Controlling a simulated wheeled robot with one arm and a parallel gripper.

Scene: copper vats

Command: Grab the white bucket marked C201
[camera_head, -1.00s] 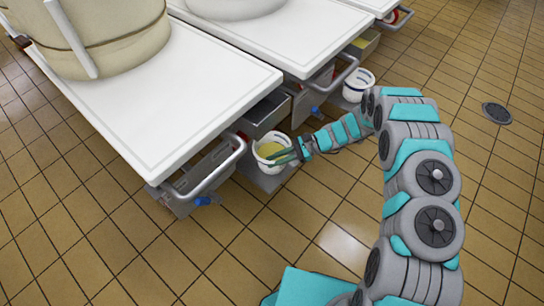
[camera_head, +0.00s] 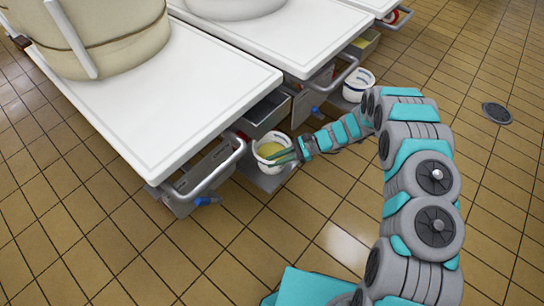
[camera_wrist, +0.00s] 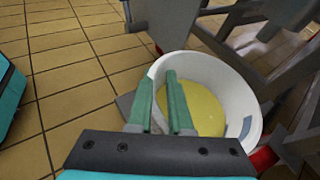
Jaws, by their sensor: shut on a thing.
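A white bucket (camera_head: 260,160) with yellow contents stands low beside the frame under the nearest white table in the head view. In the wrist view the bucket (camera_wrist: 228,82) fills the middle right, its yellow contents clear inside. My gripper (camera_head: 284,155) reaches it from the right with its green fingers at the near rim. In the wrist view my gripper (camera_wrist: 158,82) has one finger outside the bucket and one inside, shut on the rim and wall. No C201 marking can be read; the bucket's outer side is mostly hidden.
A second white bucket (camera_head: 358,84) with dark markings stands farther back on the right. The white table (camera_head: 150,100) with a metal handle (camera_head: 214,180) overhangs close to the bucket. Tiled floor (camera_head: 220,265) is clear in front. A round drain (camera_head: 497,113) lies at right.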

